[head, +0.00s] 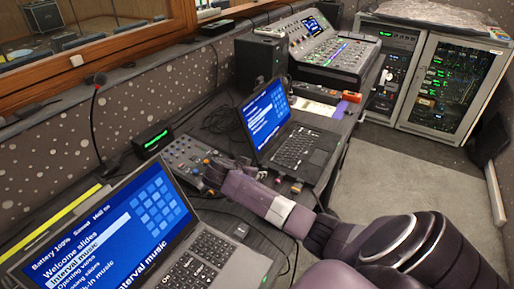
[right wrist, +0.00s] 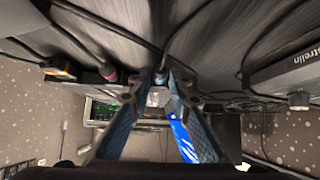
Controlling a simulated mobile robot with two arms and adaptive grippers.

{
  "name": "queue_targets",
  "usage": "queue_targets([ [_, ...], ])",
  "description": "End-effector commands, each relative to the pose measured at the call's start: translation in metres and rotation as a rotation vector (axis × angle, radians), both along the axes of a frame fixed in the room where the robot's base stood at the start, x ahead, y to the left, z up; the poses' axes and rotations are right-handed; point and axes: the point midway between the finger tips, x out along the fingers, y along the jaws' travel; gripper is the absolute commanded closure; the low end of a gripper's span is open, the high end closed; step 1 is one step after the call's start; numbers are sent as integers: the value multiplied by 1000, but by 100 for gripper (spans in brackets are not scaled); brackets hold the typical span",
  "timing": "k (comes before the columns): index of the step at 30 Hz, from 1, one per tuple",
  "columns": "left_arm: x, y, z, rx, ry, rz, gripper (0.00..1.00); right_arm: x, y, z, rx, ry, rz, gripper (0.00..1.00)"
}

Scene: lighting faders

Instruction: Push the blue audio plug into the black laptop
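The black laptop (head: 286,150) stands open past the small mixer in the head view, its screen blue. My right gripper (head: 213,174) is low over the desk, left of and nearer than this laptop. In the right wrist view its two fingers (right wrist: 160,82) converge on a small dark plug with a bluish collar (right wrist: 160,77), which I take for the blue audio plug. A black cable runs from it along the desk. The fingers appear shut on it; the exact contact is partly hidden. The head view hides the plug. My left gripper is not in view.
A dark grey laptop (head: 200,262) stands at front left. Orange (right wrist: 60,72) and red (right wrist: 108,73) cable ends lie beside the gripper. Loose cables cross the desk.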

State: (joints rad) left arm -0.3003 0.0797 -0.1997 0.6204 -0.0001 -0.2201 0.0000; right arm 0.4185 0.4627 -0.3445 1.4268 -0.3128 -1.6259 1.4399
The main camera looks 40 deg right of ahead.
Motion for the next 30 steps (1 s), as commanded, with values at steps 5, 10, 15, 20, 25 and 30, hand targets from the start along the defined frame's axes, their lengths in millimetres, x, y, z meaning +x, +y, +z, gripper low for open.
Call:
queue_targets([
  [5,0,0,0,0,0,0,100,0,-1,1,-2,-1,-2,63],
  [10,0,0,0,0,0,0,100,0,0,1,0,-1,-1,63],
  [15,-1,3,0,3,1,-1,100,-1,4,3,2,-1,0,63],
  [20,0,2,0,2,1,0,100,-4,21,18,4,-4,1,63],
  [25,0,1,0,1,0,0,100,-12,48,42,4,-4,1,63],
  [30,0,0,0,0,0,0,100,-19,72,63,3,-4,0,63],
])
